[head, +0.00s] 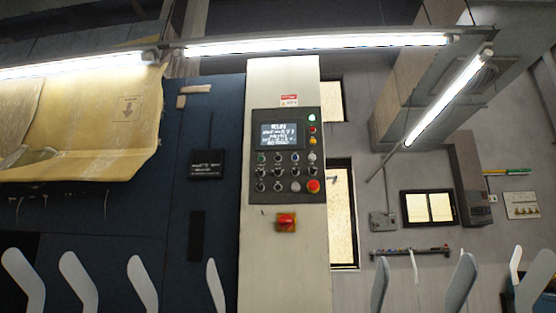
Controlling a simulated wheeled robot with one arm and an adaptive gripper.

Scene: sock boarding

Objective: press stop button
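A tall cream control cabinet (284,250) stands at the middle of the head view. Its dark control panel (287,157) carries a lit screen (278,134) and several small knobs and buttons. A large red mushroom button (313,186) sits at the panel's lower right corner. A small red button (312,130) and a lit green one (311,118) are at the panel's upper right. A red rotary switch (286,221) on a yellowish plate is below the panel. Labels are too small to read. My gripper is not in view.
Pale upright sock boards (79,280) stand along the bottom, left and right of the cabinet; the strip directly before it shows none. A yellowish cover (85,120) hangs at upper left. Fluorescent tubes (315,44) cross the top. A grey box (383,221) is on the right wall.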

